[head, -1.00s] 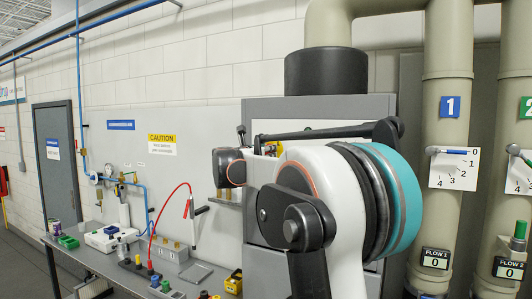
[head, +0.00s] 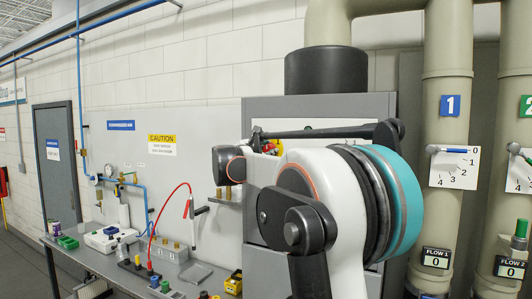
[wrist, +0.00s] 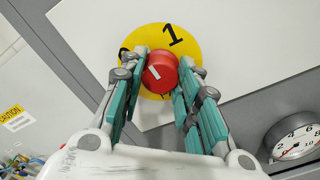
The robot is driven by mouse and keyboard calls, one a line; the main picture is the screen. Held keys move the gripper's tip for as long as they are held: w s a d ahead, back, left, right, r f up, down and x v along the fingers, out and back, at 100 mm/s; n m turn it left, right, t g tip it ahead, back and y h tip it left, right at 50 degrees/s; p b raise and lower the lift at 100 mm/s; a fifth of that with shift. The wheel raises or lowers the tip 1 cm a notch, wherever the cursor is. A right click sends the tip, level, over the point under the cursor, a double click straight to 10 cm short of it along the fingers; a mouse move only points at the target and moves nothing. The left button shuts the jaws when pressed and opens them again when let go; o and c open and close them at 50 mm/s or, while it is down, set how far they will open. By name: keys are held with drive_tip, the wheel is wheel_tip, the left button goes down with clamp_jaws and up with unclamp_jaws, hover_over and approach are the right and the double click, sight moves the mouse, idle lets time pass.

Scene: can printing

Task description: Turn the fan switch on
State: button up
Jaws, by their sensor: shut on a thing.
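The fan switch is a round red knob (wrist: 160,72) with a white mark on its face. It sits on a yellow disc (wrist: 190,42) with a printed "1" and a partly hidden second label at its left. In the wrist view my gripper (wrist: 163,66) is shut on the knob, one teal-padded finger on each side. In the head view a small red and yellow patch of the switch (head: 272,147) shows behind my arm. My gripper's fingers are mostly hidden there.
A round gauge (wrist: 295,138) is to the lower right of the knob in the wrist view. A grey bench (head: 90,262) with several tools stands at left. Two beige pipes with valve scales, such as the one marked 1 (head: 448,70), rise at right.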

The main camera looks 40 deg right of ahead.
drive_tip(key=m, duration=0.5)
drive_tip(key=shift+m, duration=0.3)
drive_tip(key=shift+m+b, duration=0.35)
drive_tip(key=shift+m, duration=1.75)
drive_tip(key=o, duration=1.1)
drive_tip(key=v, duration=1.2)
drive_tip(key=shift+f, duration=0.1)
